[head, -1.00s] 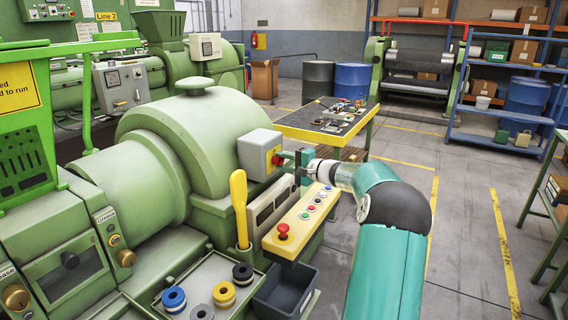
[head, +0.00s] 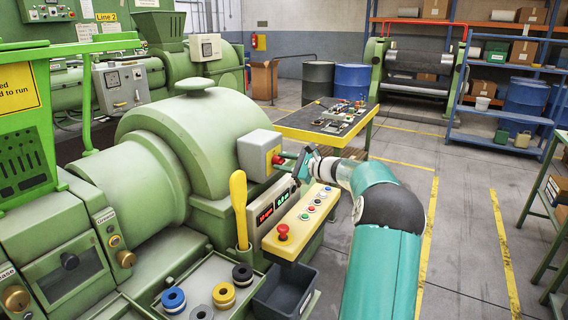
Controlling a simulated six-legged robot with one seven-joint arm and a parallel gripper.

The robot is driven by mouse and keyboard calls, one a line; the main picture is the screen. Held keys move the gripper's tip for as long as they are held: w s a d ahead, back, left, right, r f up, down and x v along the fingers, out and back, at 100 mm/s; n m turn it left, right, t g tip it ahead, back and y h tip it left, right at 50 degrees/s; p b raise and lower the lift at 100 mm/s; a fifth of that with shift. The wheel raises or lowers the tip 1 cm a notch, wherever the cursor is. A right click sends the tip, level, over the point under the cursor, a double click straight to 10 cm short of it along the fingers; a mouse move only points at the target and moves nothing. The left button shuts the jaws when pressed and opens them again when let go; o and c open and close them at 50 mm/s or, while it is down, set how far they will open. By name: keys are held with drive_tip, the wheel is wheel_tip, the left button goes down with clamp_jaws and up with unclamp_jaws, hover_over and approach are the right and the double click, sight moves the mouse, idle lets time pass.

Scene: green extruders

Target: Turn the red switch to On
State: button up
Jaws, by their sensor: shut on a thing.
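The red switch (head: 278,159) is on the yellow plate on the right face of a grey box (head: 256,153), which is mounted on the green machine. My gripper (head: 297,164) is at the switch, reaching in from the right, and is shut on it. The gripper is tilted about its own axis. My gripper and the viewing angle hide part of the switch, and I cannot read any marking beside it. Below the box, a display panel (head: 272,212) is lit with red and green digits.
A yellow panel (head: 301,222) with several coloured buttons and a red mushroom button (head: 282,232) lies just below my gripper. An upright yellow handle (head: 239,208) stands to its left. A table with parts (head: 313,135) is behind.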

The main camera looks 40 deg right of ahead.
drive_tip(key=shift+d+r+m, duration=0.1)
drive_tip(key=shift+d+m, duration=0.05)
drive_tip(key=shift+m, duration=0.35)
drive_tip(key=o, duration=0.9)
drive_tip(key=shift+o, duration=0.2)
drive_tip(key=v, duration=1.3)
drive_tip(key=shift+s, duration=0.4)
drive_tip(key=shift+d, duration=0.1)
